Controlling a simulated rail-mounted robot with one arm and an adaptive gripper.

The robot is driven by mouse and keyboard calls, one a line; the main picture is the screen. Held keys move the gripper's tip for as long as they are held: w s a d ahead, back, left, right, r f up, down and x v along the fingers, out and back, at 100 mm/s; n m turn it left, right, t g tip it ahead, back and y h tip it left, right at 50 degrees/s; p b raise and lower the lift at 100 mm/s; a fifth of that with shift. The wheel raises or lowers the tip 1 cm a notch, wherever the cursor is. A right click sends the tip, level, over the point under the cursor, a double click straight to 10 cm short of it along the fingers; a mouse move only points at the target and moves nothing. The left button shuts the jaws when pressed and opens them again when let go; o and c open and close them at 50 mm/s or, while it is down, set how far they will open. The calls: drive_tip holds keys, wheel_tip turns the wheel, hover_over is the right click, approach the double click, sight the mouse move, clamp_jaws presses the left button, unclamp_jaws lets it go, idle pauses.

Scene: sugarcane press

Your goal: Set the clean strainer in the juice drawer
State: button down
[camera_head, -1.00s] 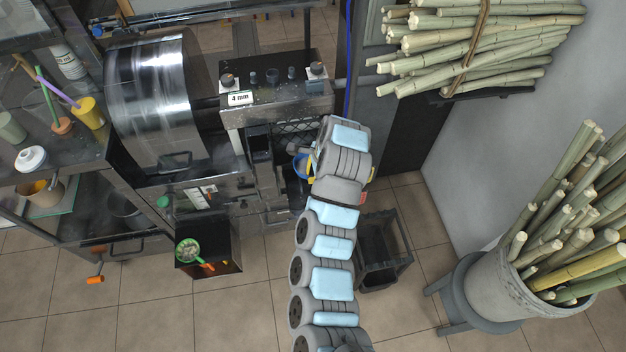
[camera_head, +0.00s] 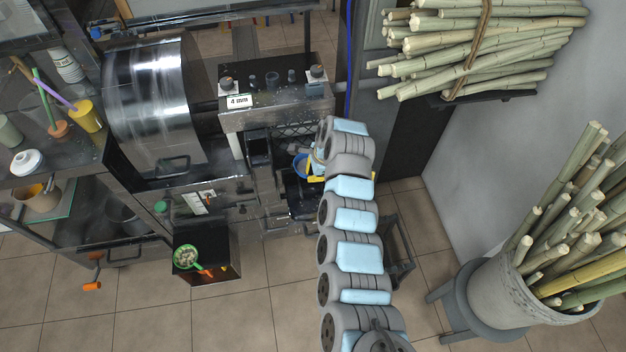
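A blue-rimmed round thing (camera_head: 301,165) shows just left of my wrist, in the bay under the press; it may be the clean strainer, but my arm covers part of it. A yellow piece (camera_head: 316,178) shows beside it. A dark, open-looking part (camera_head: 302,196) lies low in front of the press; I cannot tell whether it is the juice drawer. My arm reaches up to the press front, and its last links hide my gripper's fingers.
The black box (camera_head: 212,268) stands on the floor left of my arm. A dark crate (camera_head: 398,250) stands behind my arm. A pot of cane (camera_head: 520,300) on a stool is at right. A cane bundle (camera_head: 480,45) is upper right. Tiled floor is clear at lower left.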

drive_tip(key=shift+w+d+f, duration=0.1)
drive_tip(key=shift+w+f, duration=0.1)
drive_tip(key=shift+w+f, duration=0.1)
drive_tip(key=shift+f, duration=0.05)
drive_tip(key=shift+f+b, duration=0.4)
drive_tip(key=shift+f, duration=1.2)
drive_tip(key=c, duration=1.2)
unclamp_jaws()
drive_tip(key=shift+c, duration=0.2)
drive_tip(key=shift+r, duration=0.15)
